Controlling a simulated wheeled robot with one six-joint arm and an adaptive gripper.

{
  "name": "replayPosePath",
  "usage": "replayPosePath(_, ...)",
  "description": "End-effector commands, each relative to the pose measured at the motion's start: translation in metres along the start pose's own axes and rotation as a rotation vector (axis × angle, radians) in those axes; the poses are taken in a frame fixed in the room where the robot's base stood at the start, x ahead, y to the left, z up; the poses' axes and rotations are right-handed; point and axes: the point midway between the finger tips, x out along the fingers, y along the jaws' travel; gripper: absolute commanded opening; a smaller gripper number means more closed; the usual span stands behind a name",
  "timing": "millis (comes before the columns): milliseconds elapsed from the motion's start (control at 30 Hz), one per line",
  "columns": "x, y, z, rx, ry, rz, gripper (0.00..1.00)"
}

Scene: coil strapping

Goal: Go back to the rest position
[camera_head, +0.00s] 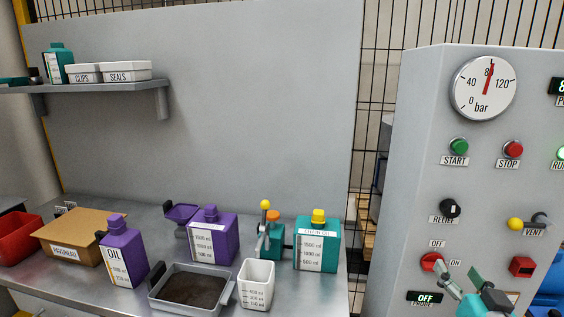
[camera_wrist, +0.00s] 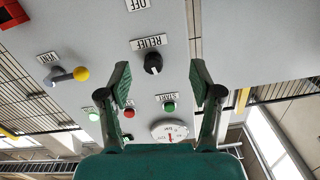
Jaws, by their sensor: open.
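My gripper (camera_head: 460,281) shows at the lower right of the head view, in front of the lower part of the grey control panel (camera_head: 420,200). In the wrist view my gripper (camera_wrist: 160,88) is open, with its two green-padded fingers wide apart and nothing between them. The black RELIEF knob (camera_wrist: 153,63) appears between and beyond the fingertips. The green START button (camera_wrist: 169,107) shows lower down between the fingers. In the head view the red OFF/ON switch (camera_head: 431,262) is just left of and above my gripper; I cannot tell whether they touch.
The panel carries a pressure gauge (camera_head: 484,88), a STOP button (camera_head: 513,149) and a yellow-knobbed VENT lever (camera_head: 516,224). At left, a workbench holds purple OIL jugs (camera_head: 123,252), a teal jug (camera_head: 318,243), a tray (camera_head: 191,289) and a white measuring cup (camera_head: 256,284). A shelf (camera_head: 100,88) hangs above.

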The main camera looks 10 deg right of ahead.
Motion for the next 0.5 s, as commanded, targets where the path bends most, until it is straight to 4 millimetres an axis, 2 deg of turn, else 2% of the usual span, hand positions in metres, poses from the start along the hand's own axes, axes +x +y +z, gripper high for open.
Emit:
replayPosePath(33, -0.006, -0.005, 0.021, 0.005, -0.018, -0.004, 0.65)
replayPosePath(100, -0.015, -0.01, 0.044, 0.008, -0.028, -0.007, 0.65)
replayPosePath(267, -0.039, -0.022, 0.095, 0.01, -0.054, -0.016, 0.65)
replayPosePath(500, -0.088, -0.038, 0.161, -0.003, -0.096, -0.032, 0.65)
